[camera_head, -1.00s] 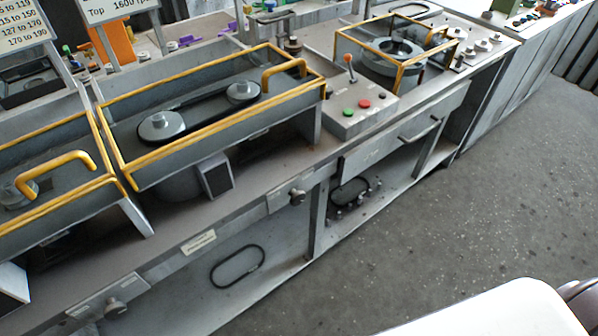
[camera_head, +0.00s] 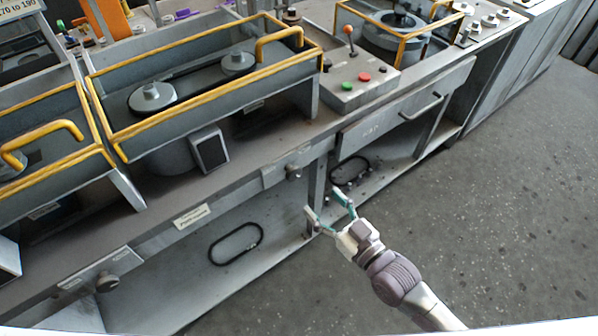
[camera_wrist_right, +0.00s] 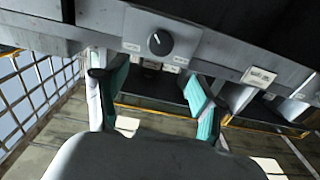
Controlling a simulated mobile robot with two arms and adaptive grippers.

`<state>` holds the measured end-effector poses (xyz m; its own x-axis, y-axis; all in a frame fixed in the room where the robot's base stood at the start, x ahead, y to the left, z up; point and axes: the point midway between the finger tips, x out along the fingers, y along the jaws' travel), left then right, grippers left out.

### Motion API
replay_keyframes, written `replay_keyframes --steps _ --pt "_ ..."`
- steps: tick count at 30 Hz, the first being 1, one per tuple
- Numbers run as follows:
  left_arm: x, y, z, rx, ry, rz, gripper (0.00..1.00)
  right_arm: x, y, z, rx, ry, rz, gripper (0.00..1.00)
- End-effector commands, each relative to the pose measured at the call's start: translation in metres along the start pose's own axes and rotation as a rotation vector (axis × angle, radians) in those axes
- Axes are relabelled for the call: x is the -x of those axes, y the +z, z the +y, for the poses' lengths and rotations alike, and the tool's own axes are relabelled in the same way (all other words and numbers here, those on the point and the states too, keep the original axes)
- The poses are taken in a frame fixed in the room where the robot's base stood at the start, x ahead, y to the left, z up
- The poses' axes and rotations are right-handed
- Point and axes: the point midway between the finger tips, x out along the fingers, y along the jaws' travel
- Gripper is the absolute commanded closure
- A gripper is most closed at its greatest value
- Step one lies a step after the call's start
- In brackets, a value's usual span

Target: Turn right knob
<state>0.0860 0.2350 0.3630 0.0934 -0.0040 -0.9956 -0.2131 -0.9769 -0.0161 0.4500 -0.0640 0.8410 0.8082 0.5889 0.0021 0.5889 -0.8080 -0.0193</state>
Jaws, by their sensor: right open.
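The right knob (camera_head: 293,171) is a small round dark-grey knob on the bench's front edge, right of the middle in the head view. In the right wrist view a dark knob (camera_wrist_right: 160,42) with a pointer mark, apparently the same one, sits on a grey plate with small labels on both sides. My right gripper (camera_head: 326,205) is open and empty, below and slightly right of the knob, apart from it. Its green-padded fingers (camera_wrist_right: 152,88) show below the knob in the wrist view. My left gripper is not in view.
Another knob (camera_head: 107,282) is on the same front edge at left. A black belt (camera_head: 236,243) lies on the lower shelf. The floor (camera_head: 500,200) at right is clear.

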Motion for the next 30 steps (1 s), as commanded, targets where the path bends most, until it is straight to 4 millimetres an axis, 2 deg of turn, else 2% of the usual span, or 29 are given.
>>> replay_keyframes --steps 3,9,15,21,29,30 --pt "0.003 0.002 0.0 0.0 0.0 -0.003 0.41 -0.028 -0.002 0.0 0.001 0.001 0.003 0.31" --pt "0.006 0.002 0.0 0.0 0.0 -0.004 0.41 -0.07 -0.001 0.001 0.001 0.001 0.002 0.31" --pt "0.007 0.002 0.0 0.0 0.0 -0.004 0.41 -0.1 0.0 0.0 0.0 0.001 0.0 0.31" --pt "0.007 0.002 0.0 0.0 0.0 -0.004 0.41 -0.111 0.001 0.001 0.001 0.001 -0.002 0.31" --pt "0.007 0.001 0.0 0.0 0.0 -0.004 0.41 -0.111 0.001 0.001 0.001 0.001 -0.002 0.31" --pt "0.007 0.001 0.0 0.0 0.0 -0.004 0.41 -0.111 0.001 0.001 0.001 0.001 -0.002 0.38"
